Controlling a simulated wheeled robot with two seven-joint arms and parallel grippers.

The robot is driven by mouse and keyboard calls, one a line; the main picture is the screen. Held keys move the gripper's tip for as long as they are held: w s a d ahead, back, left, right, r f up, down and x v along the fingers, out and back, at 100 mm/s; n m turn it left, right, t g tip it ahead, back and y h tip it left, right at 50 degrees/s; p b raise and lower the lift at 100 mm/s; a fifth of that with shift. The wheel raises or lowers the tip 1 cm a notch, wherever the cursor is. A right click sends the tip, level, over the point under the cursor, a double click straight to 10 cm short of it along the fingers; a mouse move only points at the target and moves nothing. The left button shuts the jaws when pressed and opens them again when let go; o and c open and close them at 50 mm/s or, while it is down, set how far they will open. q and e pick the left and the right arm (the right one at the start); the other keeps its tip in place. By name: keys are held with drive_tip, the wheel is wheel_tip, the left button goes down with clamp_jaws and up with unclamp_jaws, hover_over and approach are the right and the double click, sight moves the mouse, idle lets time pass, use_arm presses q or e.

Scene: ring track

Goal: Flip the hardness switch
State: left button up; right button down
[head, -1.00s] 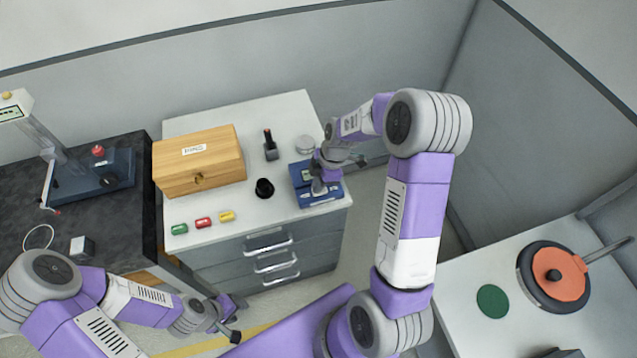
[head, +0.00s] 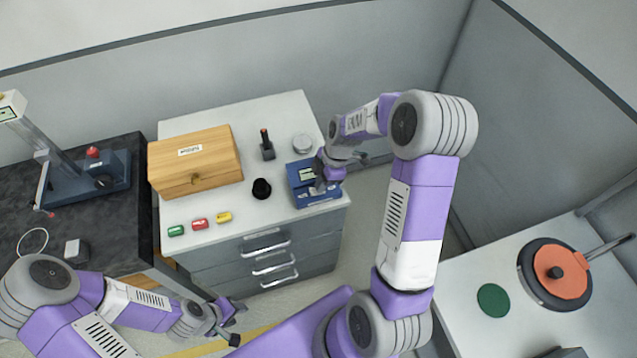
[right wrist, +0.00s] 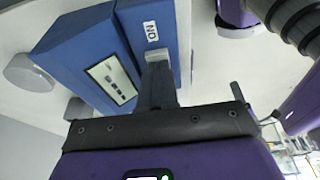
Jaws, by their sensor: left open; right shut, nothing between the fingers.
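The hardness tester is a blue box (head: 303,197) at the right front of the white cabinet top, with a small pale display. It also shows in the right wrist view (right wrist: 75,50), with the display facing up and a white "ON" label. My right gripper (head: 319,187) is shut and empty over the tester's right part. In the right wrist view its fingertips (right wrist: 155,62) are at a pale switch piece beside the label, largely hidden by the fingers; contact is not clear. My left gripper (head: 235,325) is open and empty, low in front of the cabinet.
A wooden box (head: 195,162), a black knob-like piece (head: 261,188), a dark upright tool (head: 267,146), a round metal disc (head: 302,144) and green, red and yellow blocks (head: 200,224) share the cabinet top. A dark bench (head: 110,215) stands left; a table with an orange disc (head: 560,275) stands right.

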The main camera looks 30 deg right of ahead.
drive_tip(key=shift+r, duration=0.35)
drive_tip(key=p+v, duration=0.2)
drive_tip(key=v, duration=0.2)
drive_tip(key=shift+w+r+p, duration=0.1)
drive_tip(key=shift+r+p, duration=0.2)
drive_tip(key=shift+p, duration=0.1)
drive_tip(key=d+v, duration=0.1)
drive_tip(key=v, duration=0.7)
drive_tip(key=shift+s+d, duration=0.25)
drive_tip(key=shift+s, duration=0.05)
